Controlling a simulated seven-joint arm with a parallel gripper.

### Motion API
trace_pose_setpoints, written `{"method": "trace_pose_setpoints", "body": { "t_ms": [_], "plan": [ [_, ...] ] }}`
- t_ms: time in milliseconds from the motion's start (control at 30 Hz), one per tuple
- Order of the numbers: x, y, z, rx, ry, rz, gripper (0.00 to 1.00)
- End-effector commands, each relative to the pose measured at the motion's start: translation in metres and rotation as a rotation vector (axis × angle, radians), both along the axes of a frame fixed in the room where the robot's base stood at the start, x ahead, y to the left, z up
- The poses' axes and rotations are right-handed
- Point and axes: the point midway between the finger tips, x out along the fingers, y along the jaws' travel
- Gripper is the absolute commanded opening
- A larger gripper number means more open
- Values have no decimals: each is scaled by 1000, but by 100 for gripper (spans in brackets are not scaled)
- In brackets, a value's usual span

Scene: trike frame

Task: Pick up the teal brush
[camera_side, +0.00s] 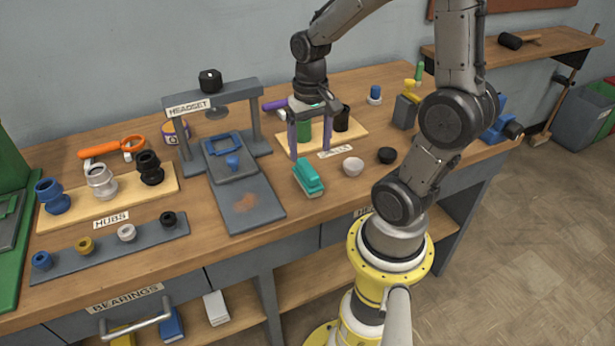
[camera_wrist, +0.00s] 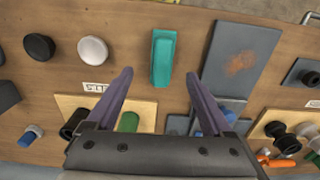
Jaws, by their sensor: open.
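The teal brush (camera_side: 308,179) lies on the wooden bench, right of the headset press in the side view. It also shows in the wrist view (camera_wrist: 163,57), with its long side running up and down the picture. My gripper (camera_side: 310,153) points down with its two purple fingers apart and nothing between them. In the side view the fingertips are behind the brush. In the wrist view my gripper (camera_wrist: 159,76) has a finger on each side of the brush's line, with the brush mostly beyond the tips. The height of the tips above the bench is hard to tell.
The grey headset press (camera_side: 252,205) stands close left of the brush. A white knob (camera_side: 353,167) and a black knob (camera_side: 387,155) sit to its right. A wooden board (camera_side: 288,140) with green and black cylinders lies behind. Bare bench lies in front of the brush.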

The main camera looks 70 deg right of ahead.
Motion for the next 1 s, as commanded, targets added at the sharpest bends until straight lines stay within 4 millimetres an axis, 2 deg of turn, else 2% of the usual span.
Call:
{"method": "trace_pose_setpoints", "body": {
  "t_ms": [100,267,600,900,1000],
  "plan": [
    [-1,1,-14,2,4,1,85],
    [0,0,-22,1,2,1,85],
    [6,0,-66,2,2,1,85],
    [7,-1,-70,0,-1,1,85],
    [7,-1,-70,0,-1,1,69]
  ]
}}
